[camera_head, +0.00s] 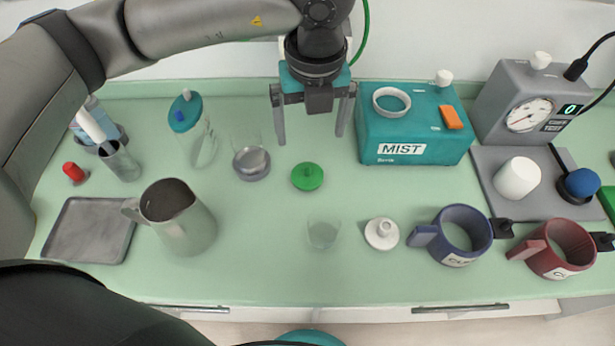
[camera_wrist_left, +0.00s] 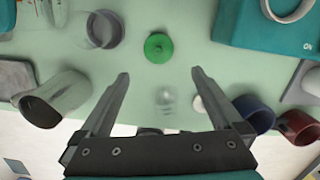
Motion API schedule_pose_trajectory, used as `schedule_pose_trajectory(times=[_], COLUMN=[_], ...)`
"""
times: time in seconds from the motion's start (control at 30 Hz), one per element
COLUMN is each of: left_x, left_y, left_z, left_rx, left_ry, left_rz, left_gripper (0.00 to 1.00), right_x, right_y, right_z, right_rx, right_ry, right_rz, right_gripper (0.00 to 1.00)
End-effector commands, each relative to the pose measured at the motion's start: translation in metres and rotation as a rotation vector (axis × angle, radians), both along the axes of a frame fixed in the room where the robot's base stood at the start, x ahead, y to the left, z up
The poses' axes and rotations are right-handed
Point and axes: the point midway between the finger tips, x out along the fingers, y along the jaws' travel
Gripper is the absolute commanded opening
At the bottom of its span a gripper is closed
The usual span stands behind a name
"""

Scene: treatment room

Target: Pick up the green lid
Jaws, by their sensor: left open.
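The green lid (camera_head: 307,177) is a small round disc with a knob on top. It lies on the pale green counter in the middle of the head view. It also shows in the left wrist view (camera_wrist_left: 158,47), beyond the fingertips and between their lines. My left gripper (camera_head: 311,142) is open and empty, above the counter and apart from the lid, with its fingers pointing down. Its two fingers also show in the left wrist view (camera_wrist_left: 160,74). My right gripper is not in view.
A clear glass with a grey base (camera_head: 251,165) stands left of the lid, and a clear cup (camera_head: 323,233) stands in front. A white lid (camera_head: 381,234) lies front right. The teal MIST box (camera_head: 415,125) is close on the right. A metal pitcher (camera_head: 180,218) stands front left.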

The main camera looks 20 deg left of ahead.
Motion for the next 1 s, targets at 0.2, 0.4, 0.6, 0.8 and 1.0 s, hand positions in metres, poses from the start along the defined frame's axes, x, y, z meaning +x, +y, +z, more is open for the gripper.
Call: schedule_pose_trajectory(times=[0.2,0.4,0.6,0.8,1.0], left_x=[0.004,0.008,0.009,0.011,0.013], left_y=[0.004,0.005,0.006,0.01,0.011], left_z=[-0.049,-0.076,-0.089,-0.12,-0.133], left_rx=[0.003,0.002,0.002,0.002,0.001], left_ry=[0.005,0.003,0.002,0.003,0.001], left_rz=[0.003,0.0,0.0,0.001,-0.001], left_gripper=[1.0,1.0,1.0,1.0,1.0], right_x=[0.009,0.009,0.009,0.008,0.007], right_y=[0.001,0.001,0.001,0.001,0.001], right_z=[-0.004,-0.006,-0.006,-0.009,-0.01], right_rx=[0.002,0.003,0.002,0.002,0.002], right_ry=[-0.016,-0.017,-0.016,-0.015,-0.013], right_rz=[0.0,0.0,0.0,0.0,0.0], right_gripper=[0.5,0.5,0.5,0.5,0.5])
